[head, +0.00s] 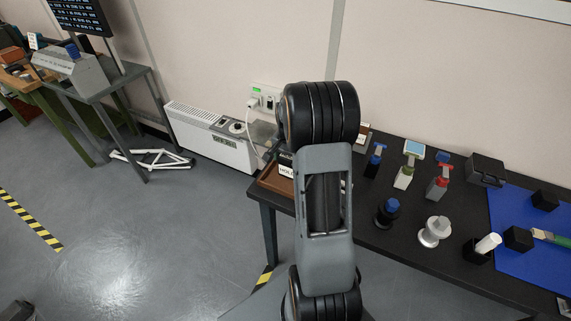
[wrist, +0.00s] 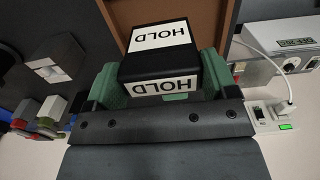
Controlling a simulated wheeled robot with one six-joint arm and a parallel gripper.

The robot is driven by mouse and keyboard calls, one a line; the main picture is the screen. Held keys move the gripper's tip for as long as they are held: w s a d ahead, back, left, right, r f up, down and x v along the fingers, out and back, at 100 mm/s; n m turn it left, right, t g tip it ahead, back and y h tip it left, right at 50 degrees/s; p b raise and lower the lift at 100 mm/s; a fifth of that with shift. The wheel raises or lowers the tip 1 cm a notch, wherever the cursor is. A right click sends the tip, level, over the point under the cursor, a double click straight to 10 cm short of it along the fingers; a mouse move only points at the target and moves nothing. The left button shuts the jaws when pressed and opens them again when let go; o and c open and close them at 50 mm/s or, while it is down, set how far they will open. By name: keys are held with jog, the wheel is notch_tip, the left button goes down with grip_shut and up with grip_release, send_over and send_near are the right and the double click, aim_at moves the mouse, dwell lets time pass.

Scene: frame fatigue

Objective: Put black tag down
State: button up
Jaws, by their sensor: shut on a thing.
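The black tag (wrist: 160,65) is a black block with white HOLD labels on two faces in the wrist view. My gripper (wrist: 162,82) is shut on it, with green finger pads at its left and right sides. In the head view, part of a white HOLD label (head: 286,171) shows just left of my arm, over the brown tray (head: 271,182) at the table's left end. My arm hides most of the gripper there. The brown tray (wrist: 205,22) is behind the tag in the wrist view. I cannot tell whether the tag touches it.
The black table (head: 410,258) holds several stamps, among them a blue-topped one (head: 374,160) and a red one (head: 438,187). A silver spool (head: 434,232) and a blue mat (head: 530,262) are further right. A white heater (head: 207,138) stands by the wall, left of the table.

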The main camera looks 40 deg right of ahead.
jog(key=shift+w+a+f, duration=0.15)
jog(key=shift+w+f, duration=0.45)
jog(key=shift+f, duration=1.65)
jog(key=shift+f, duration=0.1)
jog(key=o, duration=0.9)
notch_tip(320, 180, up, 12)
jog(key=shift+r, duration=0.1)
